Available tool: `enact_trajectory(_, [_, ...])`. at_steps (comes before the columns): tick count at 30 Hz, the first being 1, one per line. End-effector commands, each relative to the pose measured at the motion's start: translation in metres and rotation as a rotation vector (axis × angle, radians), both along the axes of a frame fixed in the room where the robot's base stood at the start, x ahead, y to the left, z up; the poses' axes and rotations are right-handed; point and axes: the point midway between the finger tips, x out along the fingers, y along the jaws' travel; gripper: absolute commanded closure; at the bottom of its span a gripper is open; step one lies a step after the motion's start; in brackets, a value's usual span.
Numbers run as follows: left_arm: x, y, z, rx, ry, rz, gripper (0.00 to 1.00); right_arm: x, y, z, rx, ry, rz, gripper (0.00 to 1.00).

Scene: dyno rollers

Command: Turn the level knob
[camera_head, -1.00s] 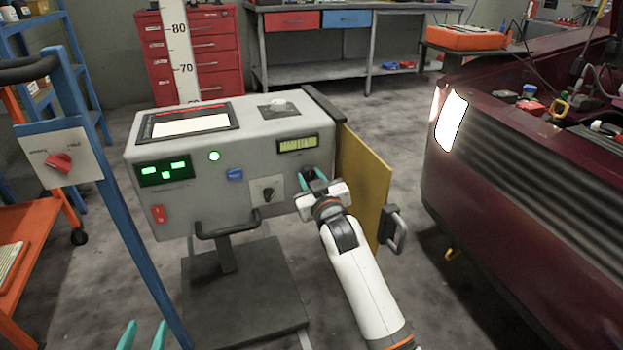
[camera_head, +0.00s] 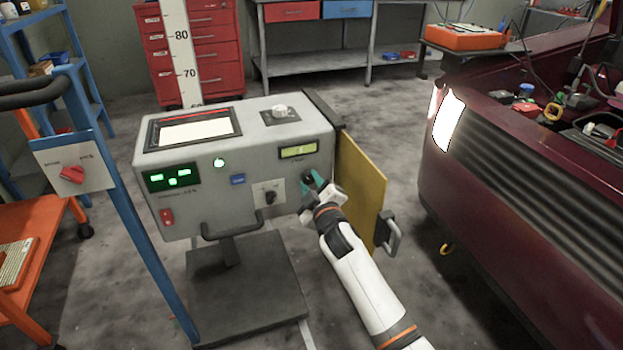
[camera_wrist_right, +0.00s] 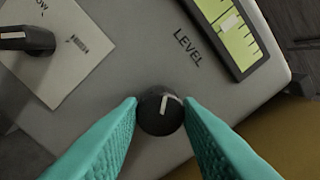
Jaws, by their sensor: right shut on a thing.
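The level knob (camera_wrist_right: 160,113) is a round black knob with a white mark, below the printed word LEVEL on the grey console (camera_head: 215,215). In the wrist view its mark points up and slightly right. My right gripper (camera_head: 311,184) is at the right of the console's front panel, with its teal fingertips on either side of the knob, shut on it. In the head view the fingers partly hide the knob. The level display (camera_wrist_right: 232,32) is yellow-green with a scale and a pale marker; it also shows in the head view (camera_head: 298,151). My left gripper is not in view.
Another black knob (camera_head: 270,197) sits on a white plate left of the level knob. A handle bar (camera_head: 232,230) juts out below it. A yellow panel (camera_head: 362,190) stands open at the console's right side. A dark red car (camera_head: 510,190) is farther right.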

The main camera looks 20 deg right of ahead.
Motion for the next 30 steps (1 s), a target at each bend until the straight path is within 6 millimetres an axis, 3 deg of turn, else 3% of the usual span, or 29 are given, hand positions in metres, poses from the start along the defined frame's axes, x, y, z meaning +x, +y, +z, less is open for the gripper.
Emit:
enact_trajectory(12, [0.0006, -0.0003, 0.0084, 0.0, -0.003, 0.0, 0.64, 0.0, 0.0005, -0.0005, -0.187, -0.007, 0.001, 0.91])
enact_trajectory(28, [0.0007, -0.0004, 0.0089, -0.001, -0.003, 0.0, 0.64, 0.0, 0.0008, -0.0008, -0.211, -0.008, 0.002, 0.91])
enact_trajectory(29, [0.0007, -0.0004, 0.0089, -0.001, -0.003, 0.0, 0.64, 0.0, 0.0008, -0.0008, -0.21, -0.008, 0.002, 0.67])
enact_trajectory(30, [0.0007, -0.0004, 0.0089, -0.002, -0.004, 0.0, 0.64, 0.0, 0.0008, -0.0008, -0.21, -0.008, 0.002, 0.6])
